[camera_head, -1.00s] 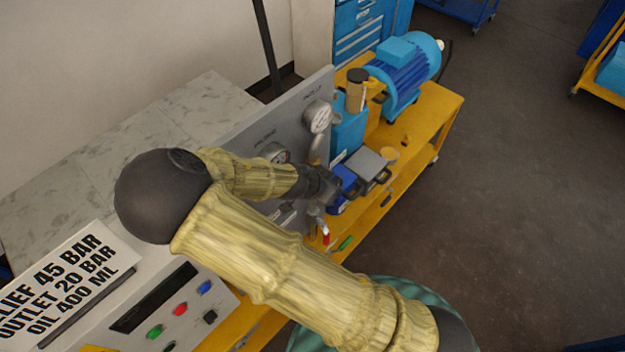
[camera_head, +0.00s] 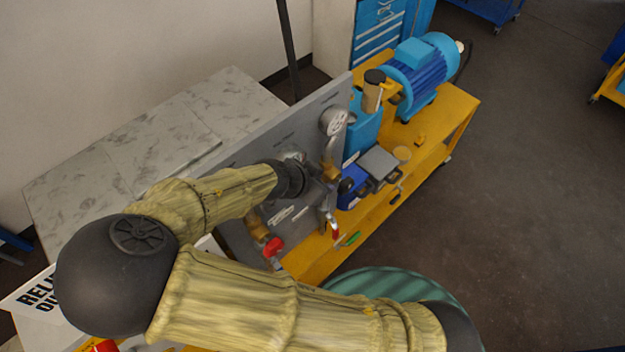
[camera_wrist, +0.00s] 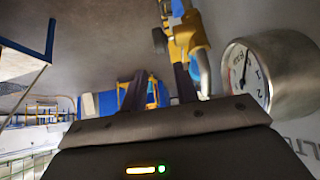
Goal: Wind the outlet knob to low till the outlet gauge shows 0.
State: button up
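The grey panel (camera_head: 300,130) carries a round white gauge (camera_head: 334,121) at its upper right. A second gauge (camera_head: 291,156) is partly hidden behind my arm. I cannot tell which one is the outlet gauge. In the wrist view a gauge (camera_wrist: 244,74) is close on the right, its dark needle seen obliquely; I cannot read its value. My gripper (camera_wrist: 160,88) has its two dark fingers apart, with nothing between them. In the head view it is at the panel front, beside brass fittings (camera_head: 330,168) and a dark knob-like part (camera_head: 346,186). I cannot confirm that this is the outlet knob.
A red-handled valve (camera_head: 335,234) and a red knob (camera_head: 273,247) sit low on the panel. A blue motor (camera_head: 420,72) and blue-grey units (camera_head: 377,163) stand on the yellow bench (camera_head: 455,105) to the right. Open floor lies further right.

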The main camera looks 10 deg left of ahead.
jog(key=v, duration=0.3)
jog(key=shift+s+a+r, duration=0.15)
jog(key=shift+s+r, duration=0.05)
jog(key=shift+r, duration=0.05)
dwell(0.4)
jog(key=d+f+n+g+y+b, duration=0.3)
jog(key=d+f+g+b, duration=0.3)
jog(key=d+f+b, duration=0.6)
jog(key=s+d+r+n+t+y+b, duration=0.1)
jog(key=d+n+b, duration=0.3)
jog(key=d, duration=0.5)
jog(key=shift+s+d+r+n+t+y+b, duration=0.3)
jog(key=shift+s+d+r+t+y+b, duration=0.15)
jog(key=shift+t+b, duration=0.2)
jog(key=shift+a+f, duration=0.1)
jog(key=shift+a, duration=0.05)
dwell(0.3)
